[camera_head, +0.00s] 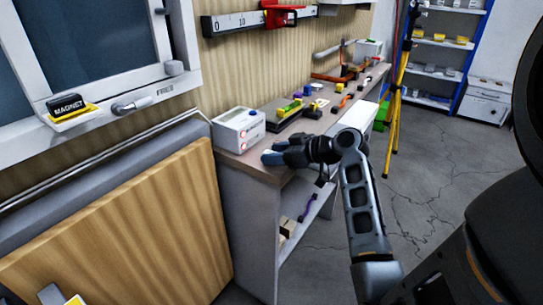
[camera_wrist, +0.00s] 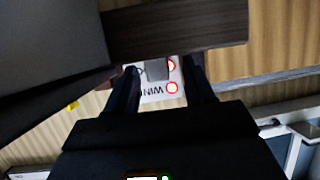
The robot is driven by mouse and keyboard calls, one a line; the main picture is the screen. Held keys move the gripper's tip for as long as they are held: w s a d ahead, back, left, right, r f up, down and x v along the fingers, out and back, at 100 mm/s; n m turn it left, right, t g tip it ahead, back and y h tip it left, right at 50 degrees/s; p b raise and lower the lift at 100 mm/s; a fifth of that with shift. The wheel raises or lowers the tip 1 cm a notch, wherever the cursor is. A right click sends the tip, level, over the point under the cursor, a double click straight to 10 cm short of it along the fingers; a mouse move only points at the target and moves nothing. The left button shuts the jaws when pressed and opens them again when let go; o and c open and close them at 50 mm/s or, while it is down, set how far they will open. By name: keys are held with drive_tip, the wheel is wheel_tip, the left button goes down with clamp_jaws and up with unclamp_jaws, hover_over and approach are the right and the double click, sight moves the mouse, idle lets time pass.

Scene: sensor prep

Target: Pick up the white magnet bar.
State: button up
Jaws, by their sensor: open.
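My gripper (camera_head: 272,157) is open at the near end of the workbench, just in front of a white box (camera_head: 238,130) with a red-ringed mark. In the wrist view the dark fingers of my gripper (camera_wrist: 160,78) stand apart. The white box (camera_wrist: 157,94), with upside-down lettering and red rings, shows in the gap beyond them. I see nothing held. A black block marked MAGNET (camera_head: 68,104) sits on a white and yellow piece (camera_head: 73,118) at the window frame, far left of my gripper. I cannot tell whether either is the white magnet bar.
The workbench (camera_head: 228,161) runs away along the wall with several tools and yellow parts on it. A white scale with a red clamp (camera_head: 278,14) hangs above. A wooden panel (camera_head: 130,235) leans at the left. A yellow tripod (camera_head: 396,95) stands right of the bench; open floor lies beyond.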

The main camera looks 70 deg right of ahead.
drive_tip(key=shift+c, duration=0.2)
clamp_jaws()
idle(0.3)
